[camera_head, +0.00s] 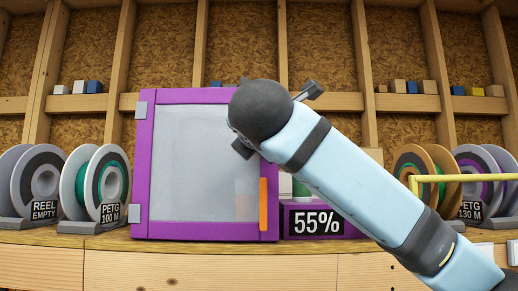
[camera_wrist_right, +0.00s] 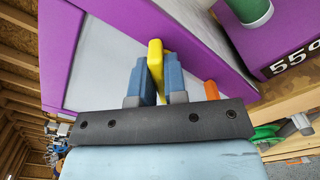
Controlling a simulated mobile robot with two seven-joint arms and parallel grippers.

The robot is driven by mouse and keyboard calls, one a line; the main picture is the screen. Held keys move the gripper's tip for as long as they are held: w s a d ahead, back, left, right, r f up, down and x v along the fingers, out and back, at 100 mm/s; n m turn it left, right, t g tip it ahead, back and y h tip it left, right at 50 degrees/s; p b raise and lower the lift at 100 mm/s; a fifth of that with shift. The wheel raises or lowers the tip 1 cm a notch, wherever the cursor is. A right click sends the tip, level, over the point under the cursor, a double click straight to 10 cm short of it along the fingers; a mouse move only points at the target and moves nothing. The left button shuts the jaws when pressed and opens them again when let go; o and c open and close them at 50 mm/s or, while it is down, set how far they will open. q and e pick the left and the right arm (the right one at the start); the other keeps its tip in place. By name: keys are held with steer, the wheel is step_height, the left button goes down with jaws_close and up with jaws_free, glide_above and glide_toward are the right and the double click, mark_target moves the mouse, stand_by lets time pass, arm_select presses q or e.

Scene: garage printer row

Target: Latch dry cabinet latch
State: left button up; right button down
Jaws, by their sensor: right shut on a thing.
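The dry cabinet (camera_head: 190,232) has a purple frame around a pale, see-through door panel (camera_head: 190,160). Grey hinges are on its left edge and an upright orange handle (camera_head: 263,204) is low on its right edge. The door looks closed or nearly so; I cannot tell whether it is fully flush. In the right wrist view, my right gripper (camera_wrist_right: 158,78) has its blue fingers shut on a yellow latch piece (camera_wrist_right: 155,52), in front of the cabinet face. The orange handle (camera_wrist_right: 211,90) is just right of the fingers. In the head view my right arm hides the latch and fingertips.
A purple box marked 55% (camera_head: 317,222) stands right of the cabinet. Filament spools flank it, one labelled PETG 100 M (camera_head: 103,185) at left. A yellow rail (camera_head: 465,178) is at right. The wooden bench front (camera_head: 200,268) is clear.

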steer(key=m, duration=0.1)
steer(key=m+b, duration=0.1)
steer(key=m, duration=0.1)
steer(key=shift+f, duration=0.25)
steer(key=m+b, duration=0.3)
steer(key=m, duration=0.1)
steer(key=shift+d+m, duration=0.1)
steer(key=shift+m, duration=0.3)
steer(key=shift+m+b, duration=0.3)
steer(key=shift+m, duration=0.7)
steer(key=c, duration=1.2)
jaws_free()
steer(key=shift+o, duration=0.2)
